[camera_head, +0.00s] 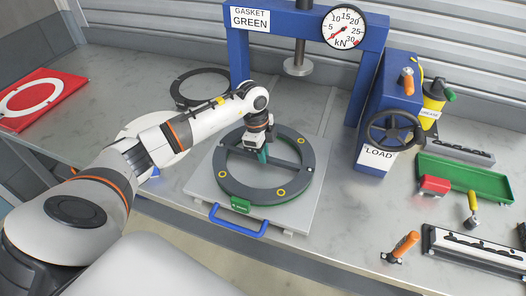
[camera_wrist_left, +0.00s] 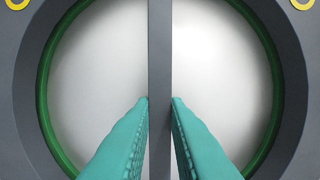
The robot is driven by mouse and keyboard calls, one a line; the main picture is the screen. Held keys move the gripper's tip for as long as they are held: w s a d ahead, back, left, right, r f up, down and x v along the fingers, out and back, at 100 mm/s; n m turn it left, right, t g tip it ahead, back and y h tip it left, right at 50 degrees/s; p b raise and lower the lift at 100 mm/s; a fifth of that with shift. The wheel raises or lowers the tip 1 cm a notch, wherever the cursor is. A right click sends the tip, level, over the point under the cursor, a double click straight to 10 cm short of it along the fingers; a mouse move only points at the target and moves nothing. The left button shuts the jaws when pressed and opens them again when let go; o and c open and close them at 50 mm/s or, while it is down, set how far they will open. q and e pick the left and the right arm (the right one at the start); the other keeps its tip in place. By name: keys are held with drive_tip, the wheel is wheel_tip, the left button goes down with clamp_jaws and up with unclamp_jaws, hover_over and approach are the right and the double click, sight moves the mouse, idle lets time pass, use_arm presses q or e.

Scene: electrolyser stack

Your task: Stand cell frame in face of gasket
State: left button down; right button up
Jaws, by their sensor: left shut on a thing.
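The cell frame (camera_head: 232,184) is a dark grey ring with a bar across its middle and small yellow rings on its face. It is over the pale plate (camera_head: 205,190) with the blue handle; I cannot tell whether it touches. A green label block (camera_head: 240,205) is at its front edge. My left gripper (camera_head: 263,155) points down at the middle of the ring. In the left wrist view its teal fingers (camera_wrist_left: 160,102) are shut on the crossbar (camera_wrist_left: 159,45). A green ring (camera_wrist_left: 42,90), perhaps the gasket, lines the frame's inner edge. My right gripper is out of view.
A blue press (camera_head: 239,55) labelled "GASKET GREEN" stands behind, its ram (camera_head: 298,66) raised. A blue box with a handwheel (camera_head: 393,130) is to the right, near a green tray (camera_head: 470,180) and tools. A dark ring (camera_head: 180,93) and red mat (camera_head: 62,84) lie left.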

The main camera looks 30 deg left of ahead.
use_arm(q)
drive_tip(key=shift+f, duration=0.2)
drive_tip(key=c, duration=1.3)
unclamp_jaws()
drive_tip(key=r+b, duration=0.1)
drive_tip(key=r, duration=0.3)
drive_tip(key=a+r+b, duration=0.1)
drive_tip(key=r, duration=0.3)
drive_tip(key=r+b, duration=0.1)
drive_tip(key=r, duration=0.3)
drive_tip(key=shift+s+a+b, duration=0.25)
drive_tip(key=shift+a+b, duration=0.1)
drive_tip(key=shift+f, duration=0.1)
